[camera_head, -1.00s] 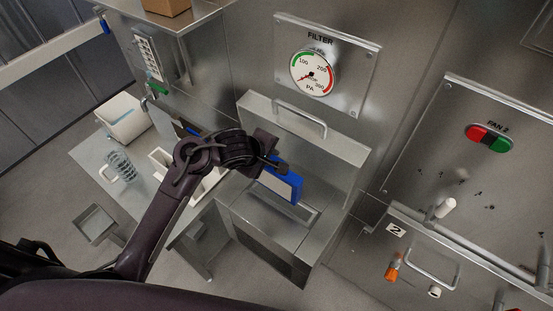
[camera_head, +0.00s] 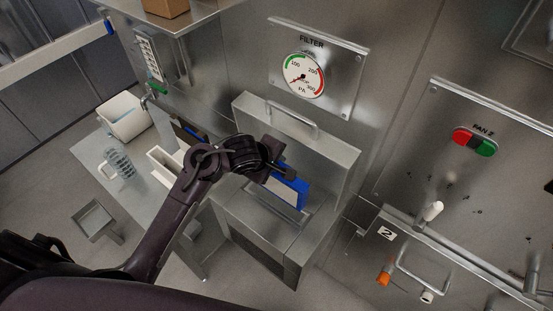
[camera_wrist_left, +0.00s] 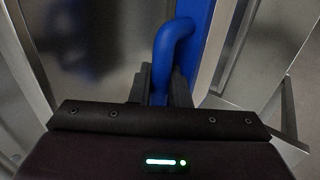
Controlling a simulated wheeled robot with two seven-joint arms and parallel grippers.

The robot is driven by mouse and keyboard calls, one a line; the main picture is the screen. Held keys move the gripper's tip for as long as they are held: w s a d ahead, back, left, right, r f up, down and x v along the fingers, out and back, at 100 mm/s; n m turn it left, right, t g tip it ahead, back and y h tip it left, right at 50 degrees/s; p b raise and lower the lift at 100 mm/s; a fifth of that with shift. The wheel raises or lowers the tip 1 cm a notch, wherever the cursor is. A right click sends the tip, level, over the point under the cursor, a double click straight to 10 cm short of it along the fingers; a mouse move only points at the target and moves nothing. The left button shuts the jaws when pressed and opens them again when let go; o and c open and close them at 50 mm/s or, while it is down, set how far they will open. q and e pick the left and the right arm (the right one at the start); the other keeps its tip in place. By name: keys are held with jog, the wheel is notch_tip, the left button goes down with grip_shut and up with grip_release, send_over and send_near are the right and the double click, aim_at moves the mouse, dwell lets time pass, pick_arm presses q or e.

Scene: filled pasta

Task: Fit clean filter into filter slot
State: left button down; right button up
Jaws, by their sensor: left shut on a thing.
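The clean filter (camera_head: 288,191) has a blue frame and a pale face. It stands roughly upright over the filter slot (camera_head: 262,207), an opening in the top of the steel housing. I cannot tell whether its lower edge is inside the slot. My left gripper (camera_head: 279,169) is shut on the filter's blue handle. In the left wrist view the gripper (camera_wrist_left: 160,86) has its dark fingers closed at the blue handle (camera_wrist_left: 172,42), beside the blue frame. The raised lid (camera_head: 325,152) with a bar handle stands behind the filter. My right gripper is not in view.
A pressure gauge (camera_head: 303,75) marked FILTER is on the wall above. To the left, a table (camera_head: 93,157) holds a glass mug (camera_head: 120,163), a white bin (camera_head: 124,118) and a pale holder (camera_head: 164,165). A FAN 2 panel (camera_head: 475,140) is at right.

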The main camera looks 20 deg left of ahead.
aim_at(274, 173)
pick_arm(q)
notch_tip(274, 173, down, 3)
jog(key=shift+f+b, duration=0.2)
jog(key=shift+b, duration=0.6)
jog(key=shift+f+b, duration=0.6)
jog(key=shift+f, duration=0.3)
jog(key=shift+p, duration=0.5)
jog(key=shift+r+p, duration=0.1)
jog(key=shift+p, duration=0.25)
